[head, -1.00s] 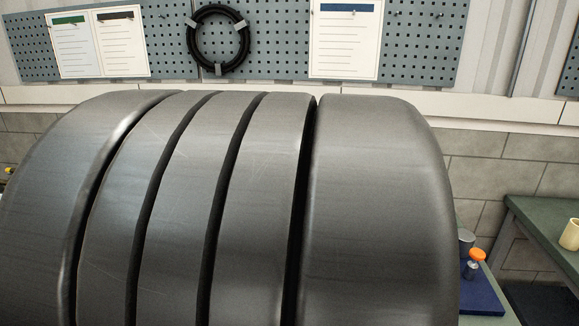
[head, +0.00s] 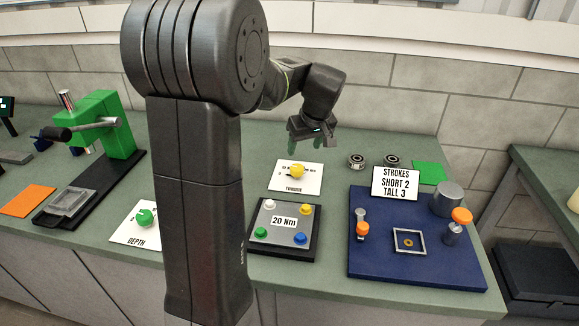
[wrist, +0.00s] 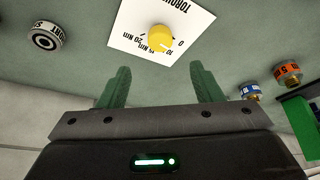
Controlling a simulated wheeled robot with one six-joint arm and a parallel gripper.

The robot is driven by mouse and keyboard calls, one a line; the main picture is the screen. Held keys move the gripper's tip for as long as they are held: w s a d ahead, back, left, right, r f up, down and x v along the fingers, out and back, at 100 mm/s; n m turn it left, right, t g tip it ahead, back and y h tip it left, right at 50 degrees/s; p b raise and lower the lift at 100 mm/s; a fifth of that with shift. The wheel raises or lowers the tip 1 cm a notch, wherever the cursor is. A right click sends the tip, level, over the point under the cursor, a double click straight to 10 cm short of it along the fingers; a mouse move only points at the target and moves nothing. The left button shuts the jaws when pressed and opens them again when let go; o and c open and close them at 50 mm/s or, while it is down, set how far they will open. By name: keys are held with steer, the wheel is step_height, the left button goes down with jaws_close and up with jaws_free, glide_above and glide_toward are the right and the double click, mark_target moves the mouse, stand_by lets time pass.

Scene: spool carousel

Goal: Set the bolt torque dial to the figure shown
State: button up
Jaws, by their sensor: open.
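The torque dial is a yellow knob (head: 297,171) on a white card (head: 285,183) marked TORQUE, on the green bench. In the wrist view the yellow knob (wrist: 162,38) is at the top middle, with 0, 10 and 20 Nm among its marks. Its white pointer line aims to the right and slightly down in that view. A sign (head: 284,222) on a dark plate with coloured buttons reads 20 Nm. My gripper (wrist: 160,88) is open and empty, with the knob beyond its green fingers. In the head view my gripper (head: 300,133) is above and behind the knob.
Two bearing-like rings (head: 357,161) lie right of the dial. A blue tray (head: 420,272) with orange-topped parts and a STROKES sign (head: 395,184) stands further right. A green DEPTH knob (head: 145,217) and a green press (head: 110,115) are left.

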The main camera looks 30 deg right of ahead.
mark_target(297, 167)
steer(key=p+x, duration=0.1)
steer(key=x, duration=1.1)
steer(key=shift+s, duration=0.1)
steer(key=c, duration=1)
